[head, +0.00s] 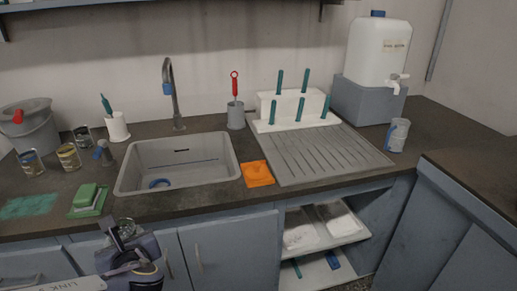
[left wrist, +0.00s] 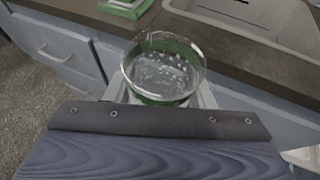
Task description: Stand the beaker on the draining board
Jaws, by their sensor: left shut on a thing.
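My left gripper (head: 127,246) is in front of the counter's front edge, below the green sponge. It is shut on a clear glass beaker (head: 119,229). In the left wrist view the beaker (left wrist: 163,72) shows its round open mouth, with green around its wall and pale flecks inside. It is held clear of the counter, and the gripper's fingertips are mostly hidden by it. The grooved grey draining board (head: 345,160) is right of the sink, with its front part bare. My right gripper is not in view.
The sink (head: 228,184) lies between the beaker and the draining board, with a tall tap (head: 174,95) behind. A white peg rack (head: 265,107) stands at the board's back. An orange cloth (head: 257,174) lies left of it, a grey mug (head: 399,135) right. Open shelves (head: 320,243) are below.

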